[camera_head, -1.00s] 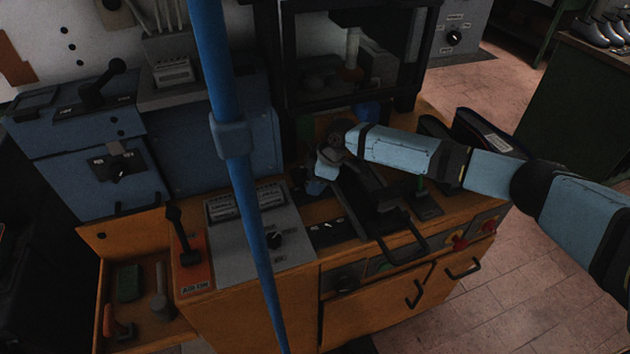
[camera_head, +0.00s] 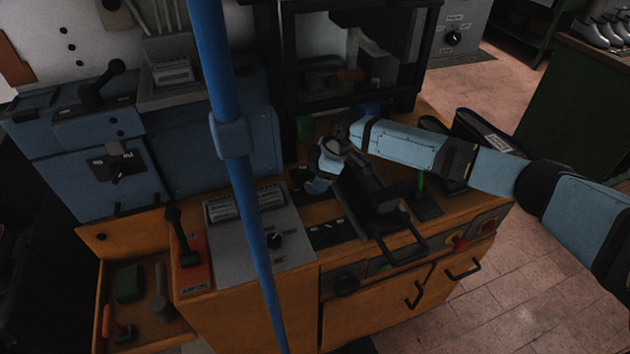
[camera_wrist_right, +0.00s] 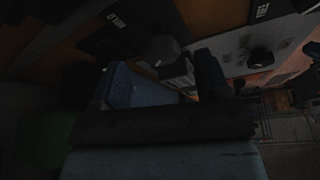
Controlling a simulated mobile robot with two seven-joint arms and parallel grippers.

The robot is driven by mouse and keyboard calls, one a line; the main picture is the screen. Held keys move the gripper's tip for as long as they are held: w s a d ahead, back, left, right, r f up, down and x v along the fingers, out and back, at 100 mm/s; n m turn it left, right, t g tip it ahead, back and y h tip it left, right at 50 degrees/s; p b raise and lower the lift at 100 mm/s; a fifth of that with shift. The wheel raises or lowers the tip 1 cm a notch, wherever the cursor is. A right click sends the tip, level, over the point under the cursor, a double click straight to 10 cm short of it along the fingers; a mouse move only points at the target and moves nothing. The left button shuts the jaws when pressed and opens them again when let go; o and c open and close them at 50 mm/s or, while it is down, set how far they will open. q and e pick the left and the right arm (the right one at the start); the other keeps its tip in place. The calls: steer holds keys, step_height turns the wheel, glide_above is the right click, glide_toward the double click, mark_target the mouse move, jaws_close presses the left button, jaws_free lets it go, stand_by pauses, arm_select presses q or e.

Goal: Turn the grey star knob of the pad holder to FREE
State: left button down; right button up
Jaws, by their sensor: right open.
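My right gripper (camera_head: 322,172) is over the orange bench, beside the pad holder's black mechanism (camera_head: 378,195). In the right wrist view its open fingers (camera_wrist_right: 168,80) show, one blue and one black. A grey rounded knob (camera_wrist_right: 163,48), likely the star knob, lies just beyond the fingertips and is partly covered by them. It is dark, and I cannot tell whether they touch it or where the knob points. A black HOLD label (camera_wrist_right: 118,22) lies to its left and a FREE label (camera_wrist_right: 262,10) to its upper right. In the head view the gripper and wrist hide the knob. My left gripper is not in view.
A grey control panel (camera_head: 290,248) with a black dial stands left of the holder. A red-based lever (camera_head: 192,270) is further left. The dark press frame (camera_head: 350,100) rises behind. A blue pole (camera_head: 237,175) crosses the head view. Clear floor (camera_head: 510,290) lies at right.

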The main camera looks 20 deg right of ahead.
steer(key=v, duration=0.5)
steer(key=shift+d+r, duration=0.1)
steer(key=shift+r, duration=0.1)
steer(key=shift+s+f, duration=0.1)
steer(key=shift+s, duration=0.05)
stand_by(0.4)
